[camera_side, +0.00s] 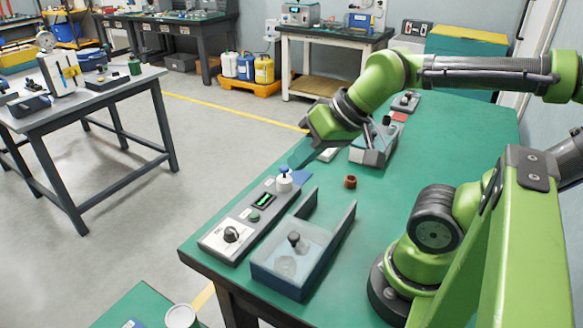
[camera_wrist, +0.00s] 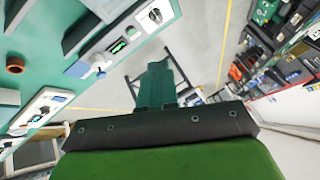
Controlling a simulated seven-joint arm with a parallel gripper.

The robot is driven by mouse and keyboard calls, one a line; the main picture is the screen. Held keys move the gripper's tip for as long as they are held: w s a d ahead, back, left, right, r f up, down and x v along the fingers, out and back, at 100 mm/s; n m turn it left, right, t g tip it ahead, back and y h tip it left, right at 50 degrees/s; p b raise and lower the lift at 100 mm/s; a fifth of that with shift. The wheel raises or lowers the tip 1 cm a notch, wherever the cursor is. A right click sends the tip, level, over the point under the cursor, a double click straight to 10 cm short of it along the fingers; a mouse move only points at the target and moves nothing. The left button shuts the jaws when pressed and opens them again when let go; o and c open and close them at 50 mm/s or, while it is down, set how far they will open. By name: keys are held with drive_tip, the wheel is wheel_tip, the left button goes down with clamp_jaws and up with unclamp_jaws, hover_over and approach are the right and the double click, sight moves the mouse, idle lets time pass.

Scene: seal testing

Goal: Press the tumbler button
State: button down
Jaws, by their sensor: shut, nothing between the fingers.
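A grey control box (camera_side: 240,222) lies along the near left edge of the green bench. The wrist view shows the same green button (camera_wrist: 131,31) and the blue-and-white fitting (camera_wrist: 98,66). Which control is the tumbler button is not clear. My gripper (camera_side: 298,157) is shut and empty, pointing down-left beyond the fitting, apart from it. Its fingers show in the wrist view (camera_wrist: 158,75).
A small brown ring (camera_side: 350,182) lies on the bench. A second control box (camera_wrist: 42,110) shows in the wrist view.

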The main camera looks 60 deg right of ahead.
idle(0.8)
drive_tip(key=m+y, duration=0.4)
drive_tip(key=m, duration=1.1)
hover_over(258, 215)
wheel_tip(258, 215, down, 11)
drive_tip(key=shift+r, duration=0.1)
drive_tip(key=shift+f, duration=4.45)
drive_tip(key=shift+f, duration=0.1)
drive_tip(key=shift+f, duration=0.3)
